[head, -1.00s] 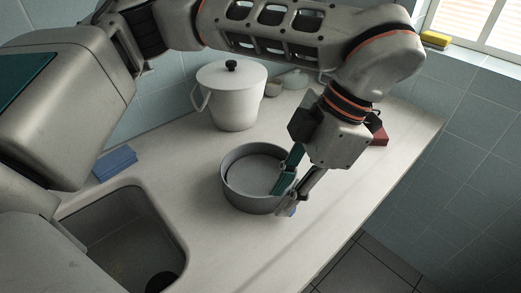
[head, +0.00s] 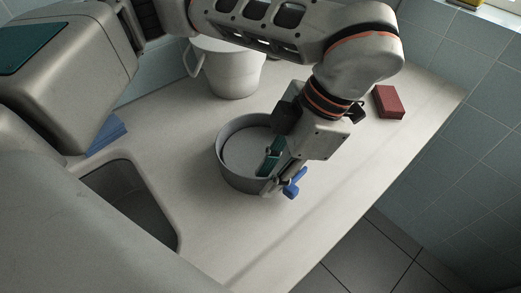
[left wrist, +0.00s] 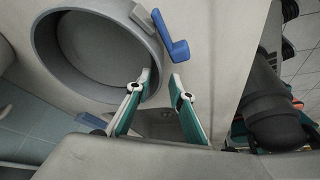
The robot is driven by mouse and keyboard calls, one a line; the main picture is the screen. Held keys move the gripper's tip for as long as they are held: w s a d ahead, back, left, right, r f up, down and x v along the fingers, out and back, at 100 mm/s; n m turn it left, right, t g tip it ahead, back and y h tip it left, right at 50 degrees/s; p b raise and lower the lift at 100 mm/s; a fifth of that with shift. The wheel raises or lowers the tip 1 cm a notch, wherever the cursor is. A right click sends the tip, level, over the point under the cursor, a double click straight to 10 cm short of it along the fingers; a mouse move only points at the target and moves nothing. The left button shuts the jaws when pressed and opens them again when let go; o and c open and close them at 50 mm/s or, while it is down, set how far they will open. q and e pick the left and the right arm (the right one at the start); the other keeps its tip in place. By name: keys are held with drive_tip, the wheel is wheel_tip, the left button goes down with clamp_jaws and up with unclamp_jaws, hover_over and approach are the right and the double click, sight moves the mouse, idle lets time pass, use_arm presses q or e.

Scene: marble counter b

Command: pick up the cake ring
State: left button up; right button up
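The cake ring (head: 222,168) is a grey round ring with a tall wall, flat on the counter. It also shows in the left wrist view (left wrist: 48,52), at the upper left. My left gripper (head: 271,179) is at the ring's near right side, pointing down. One fingertip overlaps the ring's rim in that view and the other is outside the ring. Whether either touches the wall, I cannot tell. My right gripper is not in view.
A blue angled piece (head: 297,184) lies close beside the ring, near my left fingers. A pale pot (head: 232,72) stands behind the ring. A red block (head: 389,102) lies at the back right. A sink (head: 128,205) is at left. The front counter is clear.

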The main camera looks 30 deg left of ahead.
use_arm(q)
drive_tip(key=shift+s+a+f, duration=0.1)
drive_tip(key=shift+f, duration=0.25)
clamp_jaws()
drive_tip(key=shift+r, duration=0.1)
